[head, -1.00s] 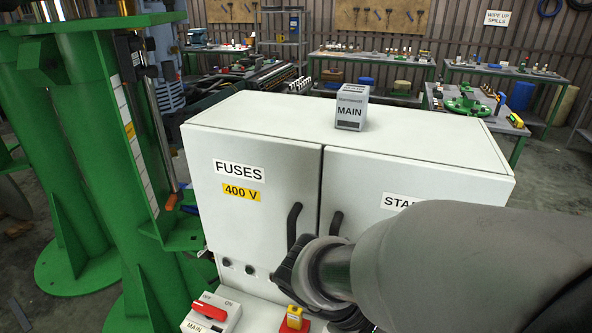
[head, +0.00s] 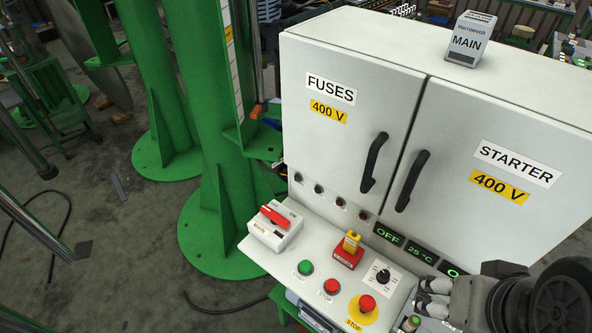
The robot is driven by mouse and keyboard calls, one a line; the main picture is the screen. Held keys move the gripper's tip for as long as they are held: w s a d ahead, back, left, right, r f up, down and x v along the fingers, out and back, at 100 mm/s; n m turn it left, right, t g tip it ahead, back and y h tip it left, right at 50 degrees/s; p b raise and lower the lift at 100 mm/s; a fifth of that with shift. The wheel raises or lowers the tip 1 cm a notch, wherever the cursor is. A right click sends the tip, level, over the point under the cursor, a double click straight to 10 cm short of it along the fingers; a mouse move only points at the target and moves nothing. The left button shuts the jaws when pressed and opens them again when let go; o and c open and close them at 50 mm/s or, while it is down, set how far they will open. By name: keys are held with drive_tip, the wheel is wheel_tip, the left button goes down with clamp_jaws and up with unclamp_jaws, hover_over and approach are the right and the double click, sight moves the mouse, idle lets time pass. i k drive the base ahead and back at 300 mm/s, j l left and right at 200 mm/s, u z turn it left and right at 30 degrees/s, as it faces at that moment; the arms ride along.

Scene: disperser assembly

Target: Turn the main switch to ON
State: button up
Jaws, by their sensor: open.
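The main switch is a light grey box (head: 283,238) with a red turn handle (head: 275,217), at the left end of the sloping panel below the cabinet. The handle lies slanted across the box, its left end toward the far left corner. The OFF and ON marks are too small to read now. My gripper (head: 428,296) is at the lower right, over the panel's right end, well apart from the main switch. It is open, and nothing shows between its fingers.
The cabinet (head: 350,110) with black handles rises behind. A green column (head: 222,150) stands left.

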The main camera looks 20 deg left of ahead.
sight(276, 218)
drive_tip(key=i+j+u, duration=0.15)
drive_tip(key=j+u, duration=0.25)
drive_tip(key=i+j+u, duration=0.2)
drive_tip(key=j+u, duration=0.25)
